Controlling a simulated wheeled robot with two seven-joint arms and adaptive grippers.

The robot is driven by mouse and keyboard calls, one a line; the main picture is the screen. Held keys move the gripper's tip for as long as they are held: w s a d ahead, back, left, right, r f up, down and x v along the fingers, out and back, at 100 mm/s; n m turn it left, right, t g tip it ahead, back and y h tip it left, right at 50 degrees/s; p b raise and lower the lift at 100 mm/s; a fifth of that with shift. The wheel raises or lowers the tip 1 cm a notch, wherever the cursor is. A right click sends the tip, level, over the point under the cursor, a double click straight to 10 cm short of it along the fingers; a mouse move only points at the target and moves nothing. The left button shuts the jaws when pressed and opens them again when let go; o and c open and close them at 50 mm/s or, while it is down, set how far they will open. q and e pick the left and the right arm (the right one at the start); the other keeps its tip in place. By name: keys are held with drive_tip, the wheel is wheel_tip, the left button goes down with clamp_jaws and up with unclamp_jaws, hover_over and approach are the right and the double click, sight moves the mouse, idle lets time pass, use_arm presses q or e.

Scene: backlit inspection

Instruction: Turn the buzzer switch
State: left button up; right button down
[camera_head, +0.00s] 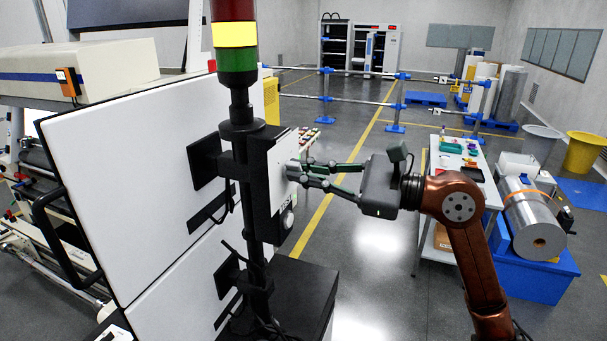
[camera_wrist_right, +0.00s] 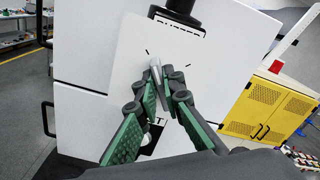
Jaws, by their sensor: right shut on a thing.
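The buzzer switch is a grey knob (camera_wrist_right: 157,76) on a white panel (camera_wrist_right: 125,70) with tick marks around it and the partly hidden word "BUZZER" at its edge. My right gripper (camera_wrist_right: 165,85) is shut on the knob, with a green-padded finger on either side in the right wrist view. In the head view, my right gripper (camera_head: 297,173) reaches in from the right to the face of the white panel box (camera_head: 280,165) on the black pole. The knob is mostly hidden by the fingertips there. My left gripper is not in view.
The signal tower (camera_head: 235,40) with red, yellow and green bands stands on the black pole in front of large white panels (camera_head: 130,150). A table with small coloured items (camera_head: 455,150) and a blue crate (camera_head: 540,280) are at right. Open floor lies behind my right arm.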

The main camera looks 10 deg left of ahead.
drive_tip(key=shift+w+d+r+m+b, duration=0.1)
drive_tip(key=shift+w+m+b, duration=0.2)
drive_tip(key=shift+m, duration=2.25)
drive_tip(key=shift+w+m+b, duration=0.1)
drive_tip(key=shift+m+b, duration=0.25)
drive_tip(key=shift+m, duration=2.25)
drive_tip(key=shift+w+d+r+m+b, duration=0.15)
drive_tip(key=shift+m+b, duration=0.2)
drive_tip(key=shift+m, duration=2.2)
drive_tip(key=shift+a+f, duration=0.1)
drive_tip(key=c, duration=2.1)
unclamp_jaws()
drive_tip(key=shift+f, duration=0.15)
drive_tip(key=d, duration=0.4)
drive_tip(key=s+d, duration=0.1)
drive_tip(key=d, duration=0.3)
drive_tip(key=s+d, duration=0.1)
drive_tip(key=d, duration=0.3)
drive_tip(key=shift+s, duration=0.2)
drive_tip(key=shift+a, duration=0.1)
